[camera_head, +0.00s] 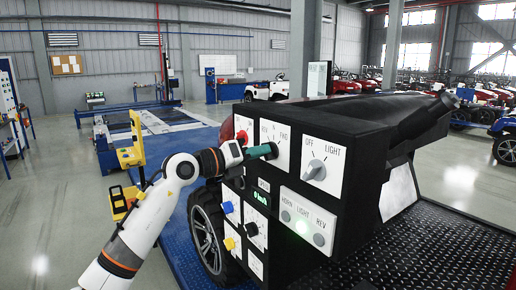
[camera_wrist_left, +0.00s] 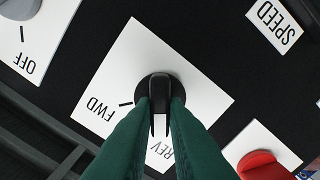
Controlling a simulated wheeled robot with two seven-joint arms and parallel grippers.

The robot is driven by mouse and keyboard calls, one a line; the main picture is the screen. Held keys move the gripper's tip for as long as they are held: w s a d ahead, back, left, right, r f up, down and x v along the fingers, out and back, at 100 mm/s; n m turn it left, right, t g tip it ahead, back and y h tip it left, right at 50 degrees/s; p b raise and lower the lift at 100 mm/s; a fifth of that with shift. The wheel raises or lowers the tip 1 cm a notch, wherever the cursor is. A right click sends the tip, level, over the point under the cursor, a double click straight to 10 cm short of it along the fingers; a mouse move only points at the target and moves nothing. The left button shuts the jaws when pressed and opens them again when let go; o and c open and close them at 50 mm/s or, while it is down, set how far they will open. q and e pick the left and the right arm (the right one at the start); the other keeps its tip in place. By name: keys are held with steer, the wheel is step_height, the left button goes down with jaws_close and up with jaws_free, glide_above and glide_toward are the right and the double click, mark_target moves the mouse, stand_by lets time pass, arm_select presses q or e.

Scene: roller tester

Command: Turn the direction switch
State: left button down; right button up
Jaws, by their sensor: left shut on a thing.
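The direction switch is a dark knob (camera_wrist_left: 158,85) on a white plate (camera_wrist_left: 190,75) marked FWD and REV in the left wrist view. In the head view its plate (camera_head: 283,136) is on the black control box, and the knob is mostly hidden by my gripper. My left gripper (camera_head: 271,151) has green fingers that are shut on the knob; the fingers (camera_wrist_left: 159,108) lie on both sides of its handle in the left wrist view. The handle lies between the FWD and REV labels, near REV. The tick near FWD shows clear of the knob. My right gripper is not in view.
On the black box (camera_head: 357,110), the OFF/LIGHT switch (camera_head: 318,168) is right of the direction switch. A red knob (camera_wrist_left: 260,165) is on the other side. Below are a green speed display (camera_head: 262,199), a HORN/LIGHT/REV lamp panel (camera_head: 307,221), blue and yellow knobs. A wheel (camera_head: 206,240) stands below left.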

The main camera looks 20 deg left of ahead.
arm_select(q)
steer(key=shift+n, duration=0.4)
steer(key=c, duration=1.4)
jaws_free()
steer(key=shift+c, duration=0.2)
steer(key=b+v, duration=0.5)
steer(key=v, duration=0.7)
steer(key=shift+a, duration=0.1)
